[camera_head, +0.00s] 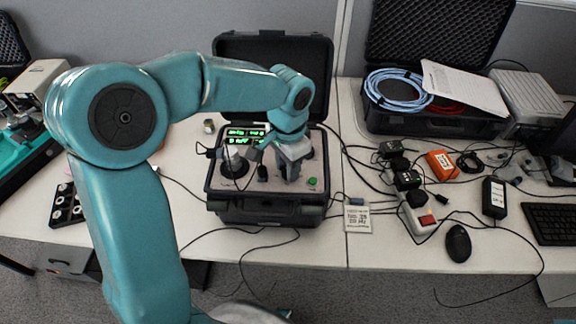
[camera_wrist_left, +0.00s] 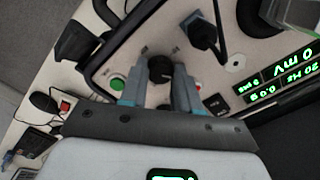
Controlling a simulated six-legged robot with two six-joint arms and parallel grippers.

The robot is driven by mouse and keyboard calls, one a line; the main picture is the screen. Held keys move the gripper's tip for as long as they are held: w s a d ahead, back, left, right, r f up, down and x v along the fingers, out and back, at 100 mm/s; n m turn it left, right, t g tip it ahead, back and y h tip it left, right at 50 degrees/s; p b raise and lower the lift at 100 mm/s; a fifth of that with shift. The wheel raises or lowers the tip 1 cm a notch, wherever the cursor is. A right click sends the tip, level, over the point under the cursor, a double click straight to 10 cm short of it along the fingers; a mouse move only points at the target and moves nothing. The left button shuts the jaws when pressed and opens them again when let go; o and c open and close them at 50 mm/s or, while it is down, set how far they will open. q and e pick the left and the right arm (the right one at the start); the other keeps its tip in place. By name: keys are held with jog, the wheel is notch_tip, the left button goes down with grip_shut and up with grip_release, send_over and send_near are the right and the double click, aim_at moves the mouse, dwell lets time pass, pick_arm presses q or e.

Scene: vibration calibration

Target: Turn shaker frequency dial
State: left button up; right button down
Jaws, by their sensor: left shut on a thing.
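The shaker unit is an open black case (camera_head: 265,212) on the white bench, with a light control panel and a lit green display (camera_head: 240,139). A round black dial (camera_wrist_left: 159,68) sits on the panel in the left wrist view. My left gripper (camera_wrist_left: 160,82) is shut on this dial, one grey finger on each side of it. In the head view my left gripper (camera_head: 288,172) points down at the right half of the panel and hides the dial. A green button (camera_head: 312,182) is close to the right of it. My right gripper is not in view.
Black plugs and cables stand on the panel beside the dial. To the right are a power strip (camera_head: 417,215), an orange box (camera_head: 442,164), a mouse (camera_head: 458,243) and an open case with blue cable (camera_head: 398,92). The raised lid (camera_head: 272,50) stands behind the panel.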

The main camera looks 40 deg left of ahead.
pick_arm(q)
jog(key=shift+n, duration=1.3)
jog(key=shift+r+n, duration=0.1)
jog(key=shift+n, duration=0.2)
jog(key=o, duration=1.1)
jog(key=shift+b, duration=0.3)
jog(key=shift+c, duration=0.2)
notch_tip(320, 180, up, 16)
jog(key=p, duration=0.2)
jog(key=shift+r, duration=0.15)
